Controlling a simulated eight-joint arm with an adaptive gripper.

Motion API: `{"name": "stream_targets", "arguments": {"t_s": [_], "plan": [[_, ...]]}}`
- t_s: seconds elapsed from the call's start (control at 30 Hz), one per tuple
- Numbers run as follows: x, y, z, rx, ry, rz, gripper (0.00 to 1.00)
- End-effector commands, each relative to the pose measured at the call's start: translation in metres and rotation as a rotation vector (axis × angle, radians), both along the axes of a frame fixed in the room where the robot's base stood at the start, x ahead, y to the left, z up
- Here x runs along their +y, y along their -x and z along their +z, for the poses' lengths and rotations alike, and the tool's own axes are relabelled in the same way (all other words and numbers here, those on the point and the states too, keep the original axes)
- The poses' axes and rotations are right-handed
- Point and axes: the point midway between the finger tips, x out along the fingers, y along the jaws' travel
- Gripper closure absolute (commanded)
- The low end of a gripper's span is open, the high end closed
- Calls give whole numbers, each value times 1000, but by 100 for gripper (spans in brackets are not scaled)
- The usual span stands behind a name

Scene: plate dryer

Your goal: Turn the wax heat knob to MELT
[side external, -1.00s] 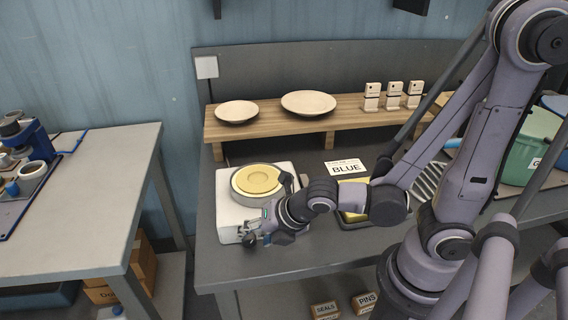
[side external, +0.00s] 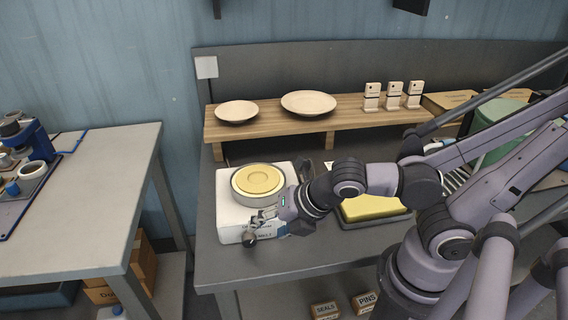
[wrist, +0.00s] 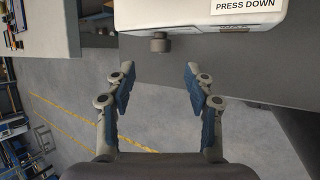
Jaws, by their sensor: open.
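The wax heater is a white box (side external: 228,212) on the near left of the grey bench, with a round pot of yellow wax (side external: 258,180) on top. In the wrist view its white body (wrist: 180,12) is at the top, and a small dark knob (wrist: 159,42) sticks out of its front. My gripper (wrist: 158,74) is open and empty, its two blue-padded fingers either side of the knob's line but short of it. In the side view my gripper (side external: 258,226) is at the heater's front right corner. The knob's setting is not readable.
A wooden shelf (side external: 270,121) with two plates (side external: 308,102) stands behind the heater. A yellow block in a dark tray (side external: 374,208) lies to the right, under my arm. A "PRESS DOWN" label (wrist: 247,5) is on the heater. The floor below the bench edge is open.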

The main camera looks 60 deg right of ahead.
Motion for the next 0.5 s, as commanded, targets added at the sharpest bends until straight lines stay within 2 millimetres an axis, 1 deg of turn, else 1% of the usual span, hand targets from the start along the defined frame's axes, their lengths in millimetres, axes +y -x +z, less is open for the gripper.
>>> {"name": "stream_targets", "arguments": {"t_s": [0.5], "plan": [[-2, 20, 26, 0, -1, -1, 46]]}}
